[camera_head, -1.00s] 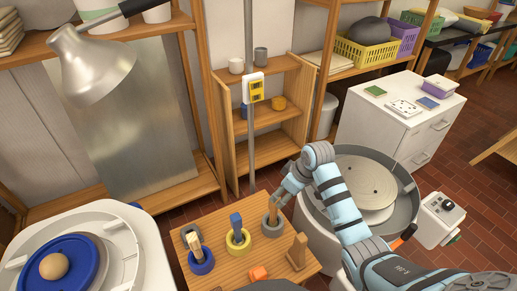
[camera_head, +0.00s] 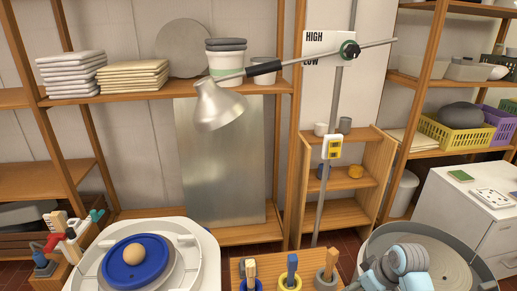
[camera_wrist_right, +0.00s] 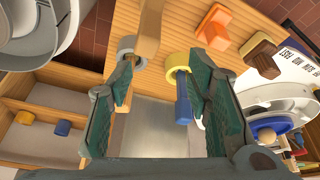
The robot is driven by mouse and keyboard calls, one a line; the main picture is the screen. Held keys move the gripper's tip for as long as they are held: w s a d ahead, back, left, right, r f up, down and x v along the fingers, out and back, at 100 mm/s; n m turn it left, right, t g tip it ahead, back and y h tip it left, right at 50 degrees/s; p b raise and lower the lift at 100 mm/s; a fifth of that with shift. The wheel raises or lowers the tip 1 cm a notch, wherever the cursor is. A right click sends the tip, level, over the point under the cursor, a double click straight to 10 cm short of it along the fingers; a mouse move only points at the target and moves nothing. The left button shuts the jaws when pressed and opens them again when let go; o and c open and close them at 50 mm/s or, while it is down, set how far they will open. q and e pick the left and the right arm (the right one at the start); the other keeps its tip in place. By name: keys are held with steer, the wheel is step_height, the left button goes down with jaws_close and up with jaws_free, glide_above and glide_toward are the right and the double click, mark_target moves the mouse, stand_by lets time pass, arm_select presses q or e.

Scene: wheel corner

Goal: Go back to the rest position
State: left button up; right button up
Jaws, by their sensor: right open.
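My right arm (camera_head: 400,265) shows at the bottom right of the head view, in front of the right-hand wheel; its fingertips are not clear there. In the right wrist view my right gripper (camera_wrist_right: 166,80) is open, with its two green fingers spread wide. Between and beyond the fingers are a wooden-handled tool (camera_wrist_right: 149,25) in a grey ring and a blue-handled tool (camera_wrist_right: 183,100) in a yellow ring (camera_wrist_right: 177,62). Neither is gripped. My left gripper is in neither view.
A small wooden table (camera_head: 236,268) holds the ringed tools at the bottom of the head view. A wheel with a blue disc (camera_head: 110,270) and a ball (camera_head: 134,252) stands left. A metal lamp (camera_head: 222,105) hangs above. Shelves line the back wall.

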steer(key=s+a+f+m+h, duration=0.1)
steer(key=s+f+m, duration=0.15)
steer(key=s, duration=1.25)
steer(key=s+a+f+m+h, duration=0.1)
steer(key=s+f+m+h, duration=0.15)
steer(key=s, duration=1.15)
step_height(320, 180, down, 16)
steer(key=s+d+g+p, duration=0.1)
steer(key=s+d+p, duration=0.1)
steer(key=p, duration=0.2)
arm_select(q)
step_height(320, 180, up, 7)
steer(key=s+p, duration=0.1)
steer(key=p, duration=0.2)
arm_select(e)
steer(key=s+f+g, duration=0.1)
steer(key=s+f, duration=0.7)
steer(key=s, duration=0.5)
steer(key=shift+s+f+m+y, duration=0.15)
steer(key=shift+s+m+y, duration=0.1)
steer(key=shift+m+y, duration=0.2)
